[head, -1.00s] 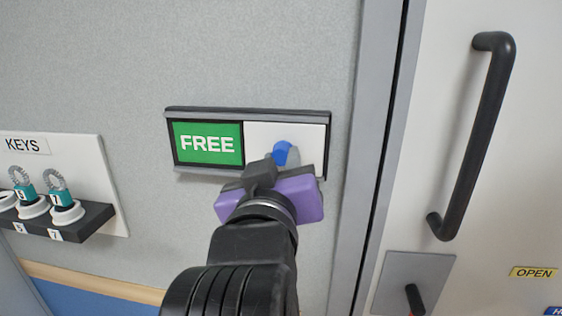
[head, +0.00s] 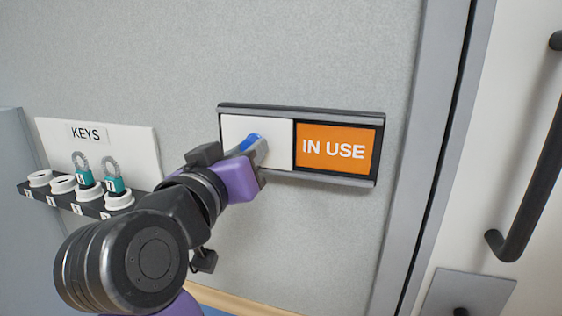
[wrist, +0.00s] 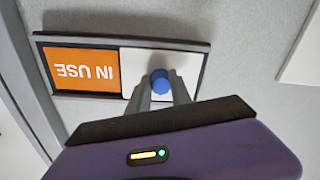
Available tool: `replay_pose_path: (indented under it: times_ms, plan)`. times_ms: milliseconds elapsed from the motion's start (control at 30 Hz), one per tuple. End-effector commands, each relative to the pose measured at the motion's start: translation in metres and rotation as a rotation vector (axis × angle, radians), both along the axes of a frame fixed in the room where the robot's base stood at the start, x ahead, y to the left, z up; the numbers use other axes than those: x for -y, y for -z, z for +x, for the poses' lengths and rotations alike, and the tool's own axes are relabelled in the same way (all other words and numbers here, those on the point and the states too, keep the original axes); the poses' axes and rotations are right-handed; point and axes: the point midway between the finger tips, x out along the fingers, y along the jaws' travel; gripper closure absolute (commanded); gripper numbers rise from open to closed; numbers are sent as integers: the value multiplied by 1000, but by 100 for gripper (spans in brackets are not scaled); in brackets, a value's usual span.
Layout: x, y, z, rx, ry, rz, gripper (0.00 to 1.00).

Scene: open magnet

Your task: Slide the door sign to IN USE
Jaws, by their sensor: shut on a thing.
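The door sign (head: 302,112) is a dark-framed slider on the grey wall. Its orange IN USE panel (head: 338,150) shows at the right in the head view. The white sliding cover (head: 278,128) sits over the left half, and no green shows. A blue knob (head: 249,142) stands out from the cover. My gripper (head: 258,152) is shut on the knob. In the wrist view the sign appears upside down, with IN USE (wrist: 83,70) at the left and the blue knob (wrist: 160,80) between my fingertips (wrist: 161,92).
A door frame (head: 437,150) and a door with a dark handle (head: 530,170) are at the right. Bare wall lies above and below the sign.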

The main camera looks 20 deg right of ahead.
Motion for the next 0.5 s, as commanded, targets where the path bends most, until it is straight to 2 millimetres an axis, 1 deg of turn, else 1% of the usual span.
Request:
replay_pose_path:
  times_ms: [100, 367, 400, 467, 500]
  plan:
    - [-5, 0, 4, 0, 1, -1, 100]
    - [-7, -1, 5, 1, -5, -2, 100]
    - [-8, -1, 5, 1, -6, -2, 73]
    - [-8, -1, 5, 1, -7, -2, 61]
    - [-8, -1, 5, 1, -6, -2, 53]
